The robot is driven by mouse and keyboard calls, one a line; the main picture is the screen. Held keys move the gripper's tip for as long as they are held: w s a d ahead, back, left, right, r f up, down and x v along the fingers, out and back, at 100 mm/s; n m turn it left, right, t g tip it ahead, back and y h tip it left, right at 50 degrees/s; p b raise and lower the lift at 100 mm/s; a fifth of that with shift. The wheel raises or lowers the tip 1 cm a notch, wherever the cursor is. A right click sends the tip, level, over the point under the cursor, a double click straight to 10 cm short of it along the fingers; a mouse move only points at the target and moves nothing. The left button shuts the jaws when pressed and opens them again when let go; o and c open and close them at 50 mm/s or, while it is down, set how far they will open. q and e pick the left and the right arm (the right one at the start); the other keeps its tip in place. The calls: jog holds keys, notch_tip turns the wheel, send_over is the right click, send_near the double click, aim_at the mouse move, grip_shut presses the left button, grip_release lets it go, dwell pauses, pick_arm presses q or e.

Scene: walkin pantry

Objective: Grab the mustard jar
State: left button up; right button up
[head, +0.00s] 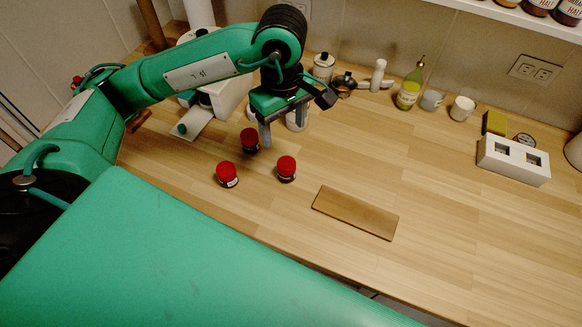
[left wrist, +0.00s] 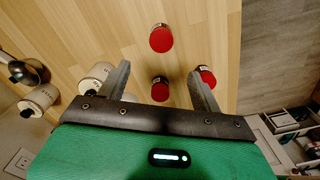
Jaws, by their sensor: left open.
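Three small dark jars with red lids stand upright on the wooden counter in the head view: a rear one (head: 250,140), a front left one (head: 228,175) and a right one (head: 286,168). Their labels are too small to read, so I cannot tell which is the mustard jar. My left gripper (head: 282,126) is open and empty, above the counter by the rear jar. In the left wrist view, one red lid (left wrist: 160,88) shows between the open fingers (left wrist: 158,70), another (left wrist: 207,76) by the right finger, and a third (left wrist: 161,38) beyond them. My right gripper is not in view.
A wooden board (head: 355,212) lies right of the jars. White canisters (left wrist: 95,80) stand close to my left finger. An oil bottle (head: 409,92), cups (head: 462,108) and a white block with openings (head: 513,160) stand along the back. The middle right counter is clear.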

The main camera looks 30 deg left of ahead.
aim_at(286, 163)
pick_arm(q)
jog(key=f+p, duration=0.1)
jog(key=f, duration=0.7)
jog(key=shift+s+p, duration=0.2)
jog(key=shift+p, duration=0.15)
jog(key=f, duration=0.1)
jog(key=f+p, duration=0.1)
jog(key=f, duration=0.1)
jog(key=f+p, duration=0.1)
jog(key=shift+s+d+f, duration=0.1)
jog(key=shift+d+f, duration=0.25)
jog(key=shift+f, duration=0.35)
jog(key=shift+c, duration=0.5)
jog(key=c, duration=1)
